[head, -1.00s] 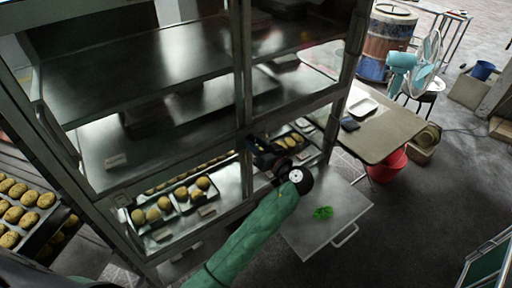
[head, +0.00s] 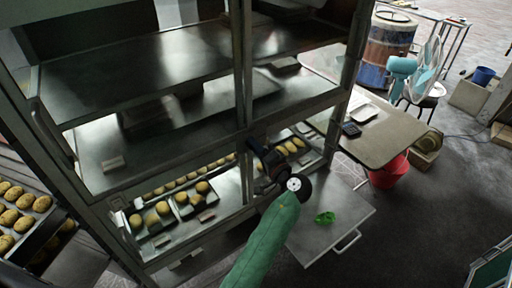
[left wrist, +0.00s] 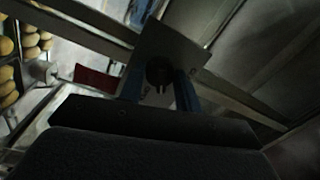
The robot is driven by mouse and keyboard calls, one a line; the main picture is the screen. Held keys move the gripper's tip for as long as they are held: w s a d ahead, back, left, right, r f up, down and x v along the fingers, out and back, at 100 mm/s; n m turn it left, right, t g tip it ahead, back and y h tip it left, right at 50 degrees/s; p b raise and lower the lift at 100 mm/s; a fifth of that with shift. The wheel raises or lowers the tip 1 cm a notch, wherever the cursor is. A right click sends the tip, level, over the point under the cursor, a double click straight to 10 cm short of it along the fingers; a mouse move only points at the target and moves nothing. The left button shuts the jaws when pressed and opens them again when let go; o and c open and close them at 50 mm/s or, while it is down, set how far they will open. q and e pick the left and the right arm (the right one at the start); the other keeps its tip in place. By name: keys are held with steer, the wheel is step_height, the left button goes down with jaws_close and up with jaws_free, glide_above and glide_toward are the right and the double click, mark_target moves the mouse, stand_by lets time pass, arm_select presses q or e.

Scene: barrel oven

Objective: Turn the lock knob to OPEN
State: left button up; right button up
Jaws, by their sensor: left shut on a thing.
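The lock knob (left wrist: 158,73) is a dark round piece on a square metal plate (left wrist: 178,47) in the left wrist view. My left gripper (left wrist: 158,92) has its two blue fingers on either side of the knob and is shut on it. In the head view the left gripper (head: 262,155) reaches the middle post of the metal cabinet (head: 243,75); the knob is hidden there behind the gripper. I cannot read any OPEN mark or tell the knob's angle for certain. My right gripper is not in view.
Trays of round buns (head: 158,216) sit in the lower cabinet. A table (head: 385,135), red bucket (head: 389,170) and fan (head: 423,68) stand further right.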

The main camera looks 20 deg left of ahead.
arm_select(q)
steer(key=shift+m+t+p, duration=0.5)
steer(key=shift+m+p, duration=0.55)
steer(key=shift+m, duration=2.05)
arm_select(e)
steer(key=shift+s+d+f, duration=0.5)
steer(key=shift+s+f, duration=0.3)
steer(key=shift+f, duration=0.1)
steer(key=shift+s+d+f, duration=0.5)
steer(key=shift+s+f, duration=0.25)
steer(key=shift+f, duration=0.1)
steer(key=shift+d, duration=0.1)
arm_select(q)
steer(key=o, duration=1)
steer(key=shift+c, duration=0.2)
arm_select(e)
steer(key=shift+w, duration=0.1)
